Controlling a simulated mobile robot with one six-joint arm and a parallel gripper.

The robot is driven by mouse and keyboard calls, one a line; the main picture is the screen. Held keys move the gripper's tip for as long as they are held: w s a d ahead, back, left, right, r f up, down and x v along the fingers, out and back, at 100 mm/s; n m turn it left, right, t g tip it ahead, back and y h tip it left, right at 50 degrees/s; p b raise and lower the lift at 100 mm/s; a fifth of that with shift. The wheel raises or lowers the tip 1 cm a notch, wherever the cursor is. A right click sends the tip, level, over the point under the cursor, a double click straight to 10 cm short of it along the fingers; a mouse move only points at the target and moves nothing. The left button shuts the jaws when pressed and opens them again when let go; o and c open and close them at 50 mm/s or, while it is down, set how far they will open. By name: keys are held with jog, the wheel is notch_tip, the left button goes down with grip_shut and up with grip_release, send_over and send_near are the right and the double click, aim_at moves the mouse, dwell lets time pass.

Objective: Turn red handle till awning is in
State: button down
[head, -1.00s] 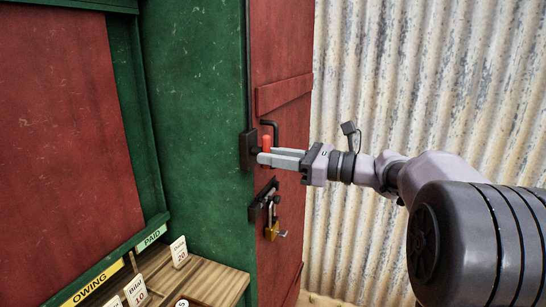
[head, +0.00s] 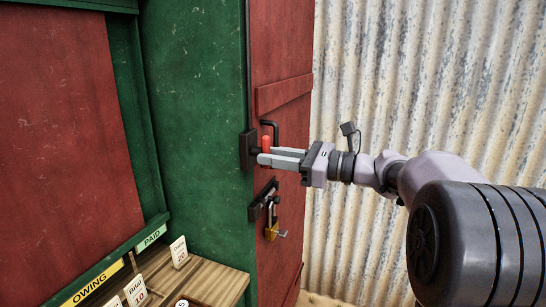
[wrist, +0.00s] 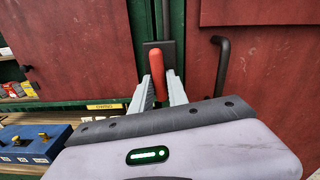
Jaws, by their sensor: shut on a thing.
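The red handle (head: 266,142) stands roughly upright at a black crank mount (head: 247,150) on the edge of the green stall side. My gripper (head: 267,156) reaches in from the right and is shut on the red handle. In the wrist view the handle (wrist: 157,68) rises between the two grey fingers (wrist: 160,92), with its top showing above them. A thin dark rod runs up from the mount. I cannot make out the awning in either view.
A red door (head: 284,60) with a black pull handle stands just behind the gripper. A brass padlock (head: 271,232) hangs below it. A wooden counter (head: 225,284) with price cards lies at lower left. Corrugated metal (head: 400,70) stands behind my arm.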

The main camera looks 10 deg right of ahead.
jog(key=shift+w+d+n, duration=0.1)
jog(key=shift+n, duration=1.9)
dwell(2.0)
jog(key=shift+w+r+n, duration=0.1)
jog(key=shift+r+n, duration=0.05)
jog(key=shift+n, duration=1.85)
dwell(2.0)
